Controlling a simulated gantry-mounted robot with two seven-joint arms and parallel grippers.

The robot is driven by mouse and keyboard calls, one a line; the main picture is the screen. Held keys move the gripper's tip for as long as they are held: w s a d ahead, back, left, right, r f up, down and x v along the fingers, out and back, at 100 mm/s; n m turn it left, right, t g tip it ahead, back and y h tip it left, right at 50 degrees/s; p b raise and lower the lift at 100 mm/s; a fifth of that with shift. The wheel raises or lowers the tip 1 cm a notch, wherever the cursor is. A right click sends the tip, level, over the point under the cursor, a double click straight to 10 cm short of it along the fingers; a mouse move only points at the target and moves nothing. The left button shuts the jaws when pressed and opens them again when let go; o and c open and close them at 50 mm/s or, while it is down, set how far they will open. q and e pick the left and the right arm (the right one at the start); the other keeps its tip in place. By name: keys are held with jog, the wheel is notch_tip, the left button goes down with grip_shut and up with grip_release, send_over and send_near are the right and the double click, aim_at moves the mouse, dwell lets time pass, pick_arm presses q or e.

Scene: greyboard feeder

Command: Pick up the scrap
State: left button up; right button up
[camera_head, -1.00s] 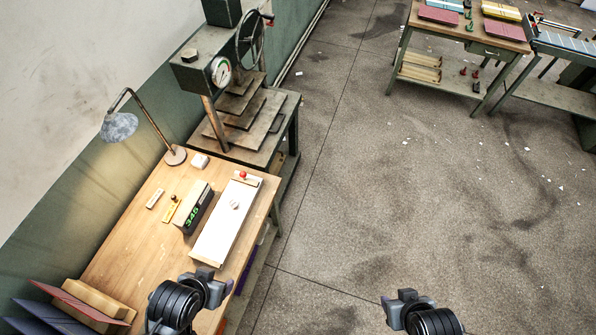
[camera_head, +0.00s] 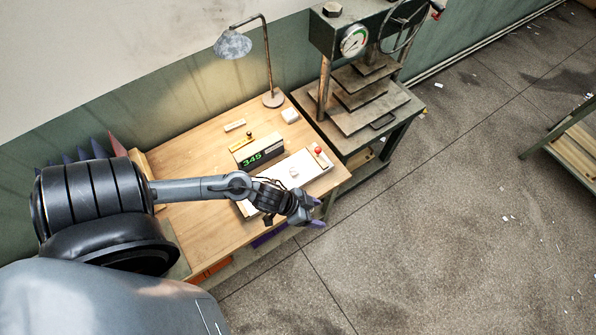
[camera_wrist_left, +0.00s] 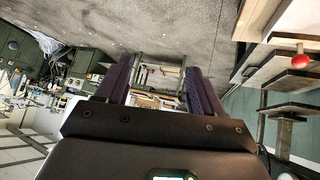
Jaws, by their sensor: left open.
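My left gripper (camera_head: 317,212) is at the front right edge of the wooden bench (camera_head: 205,222), beside the pale board. Its purple fingers are spread, with nothing between them in the left wrist view (camera_wrist_left: 158,72). A small whitish lump (camera_head: 294,171) sits on the pale board (camera_head: 285,181); I cannot tell whether it is the scrap. It lies up and left of the gripper, apart from it. Part of the board is hidden behind my left wrist. Small pale flecks (camera_head: 504,217) lie on the floor. My right gripper is out of view.
A black box with green digits (camera_head: 260,152) stands behind the board, and a red knob (camera_head: 318,152) is at the board's far end. A desk lamp (camera_head: 233,44) and a press with a gauge (camera_head: 354,40) stand behind. The floor at right is mostly clear.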

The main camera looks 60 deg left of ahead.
pick_arm(q)
jog(key=a+f+m+g+b, duration=0.1)
jog(key=a+f+b, duration=0.1)
jog(key=a+f, duration=0.25)
jog(key=m+g+y+b, duration=0.1)
jog(key=m+g+b, duration=0.15)
jog(key=b, duration=0.55)
send_near(292, 170)
jog(key=shift+n, duration=0.35)
jog(key=b+x, duration=0.1)
jog(key=x, duration=0.3)
jog(key=shift+w+d, duration=0.15)
jog(key=shift+w, duration=0.1)
jog(key=shift+y, duration=0.3)
jog(key=shift+b+x, duration=0.6)
jog(key=shift+x, duration=2.15)
jog(key=shift+s+d, duration=0.1)
jog(key=shift+s, duration=0.05)
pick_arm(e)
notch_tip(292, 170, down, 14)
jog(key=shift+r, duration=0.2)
pick_arm(q)
jog(key=c, duration=1.2)
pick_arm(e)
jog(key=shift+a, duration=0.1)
